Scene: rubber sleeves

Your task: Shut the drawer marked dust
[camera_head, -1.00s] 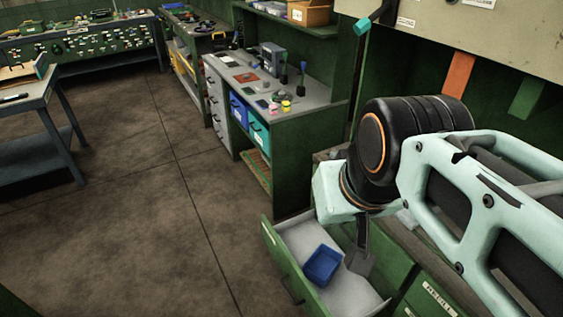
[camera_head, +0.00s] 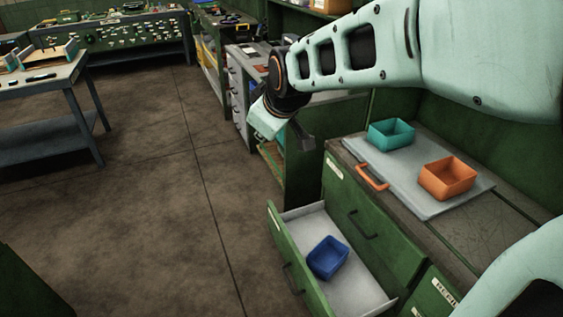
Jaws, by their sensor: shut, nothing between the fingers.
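A green drawer (camera_head: 287,250) stands pulled open at the bottom of the view, its light grey inside showing. A blue bin (camera_head: 328,258) sits in it. The drawer's front has a dark handle and a small pale label that I cannot read, so I cannot confirm the word dust. My gripper (camera_head: 306,143) is shut and empty. It hangs in the picture above the open drawer, near the left end of the green cabinet, apart from the drawer. My arm crosses the upper right.
The cabinet top holds a grey board (camera_head: 420,205) with a teal bin (camera_head: 391,134), an orange bin (camera_head: 447,178) and an orange handle (camera_head: 372,177). Other green drawers beside the open one are closed. The floor (camera_head: 150,220) left of the drawer is clear. A table (camera_head: 50,95) stands far left.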

